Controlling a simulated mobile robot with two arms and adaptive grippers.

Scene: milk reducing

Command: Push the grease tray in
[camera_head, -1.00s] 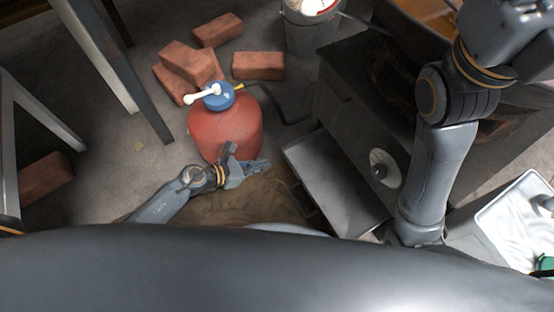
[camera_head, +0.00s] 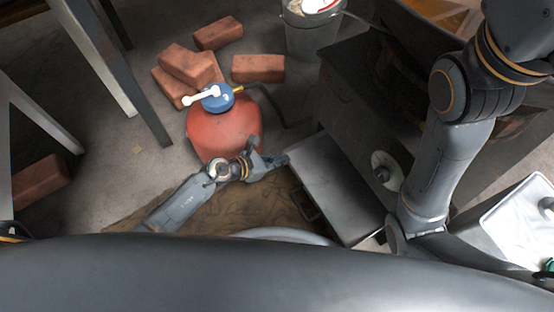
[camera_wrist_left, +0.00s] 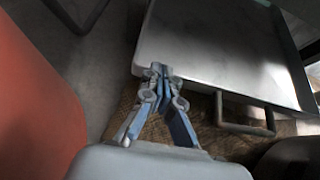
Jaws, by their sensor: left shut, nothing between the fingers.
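The grease tray (camera_head: 340,185) is a flat grey metal tray that sticks out of the dark stove body (camera_head: 350,100), on its left side. A handle (camera_wrist_left: 245,118) on its front edge shows in the left wrist view, where the tray (camera_wrist_left: 215,45) fills the upper right. My left gripper (camera_head: 284,160) is shut and empty at the tray's upper left corner. In the left wrist view its fingertips (camera_wrist_left: 157,70) lie close to the tray's front edge; I cannot tell whether they touch. My right arm crosses the right of the head view, its gripper out of sight.
A red gas cylinder (camera_head: 220,133) with a blue top stands just left of the tray. Bricks (camera_head: 188,68) lie behind it. A metal bucket (camera_head: 312,35) stands at the back. A brown mat (camera_head: 245,207) covers the floor in front. A white-topped tray (camera_head: 520,220) is at right.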

